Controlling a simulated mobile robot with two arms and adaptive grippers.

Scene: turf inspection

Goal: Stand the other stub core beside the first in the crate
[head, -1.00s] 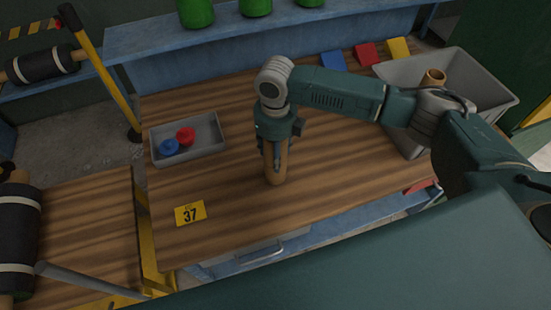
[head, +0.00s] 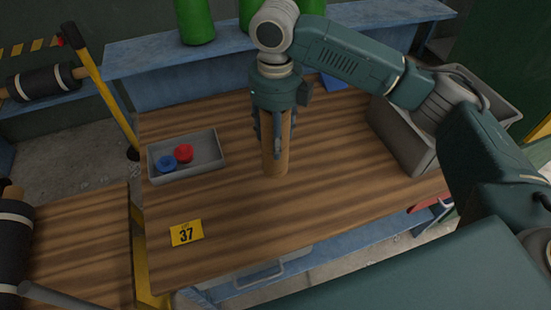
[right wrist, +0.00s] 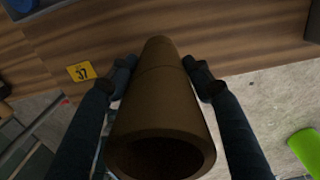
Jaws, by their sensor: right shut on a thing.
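My right gripper (head: 272,140) is shut on a brown cardboard stub core (head: 275,155) and holds it upright over the middle of the wooden table. Its lower end looks raised a little off the tabletop. In the right wrist view the core (right wrist: 160,110) lies between the two dark fingers (right wrist: 160,82), its open end towards the camera. The grey crate (head: 398,140) stands at the table's right end, partly behind my right arm. The arm hides the crate's inside, so no core shows in it now. My left gripper is not in view.
A grey tray (head: 208,168) with a blue piece (head: 168,163) and a red piece (head: 184,153) sits on the left. A yellow card marked 37 (head: 187,233) lies near the front edge. Green cylinders (head: 195,22) stand on the back shelf. The table between core and crate is clear.

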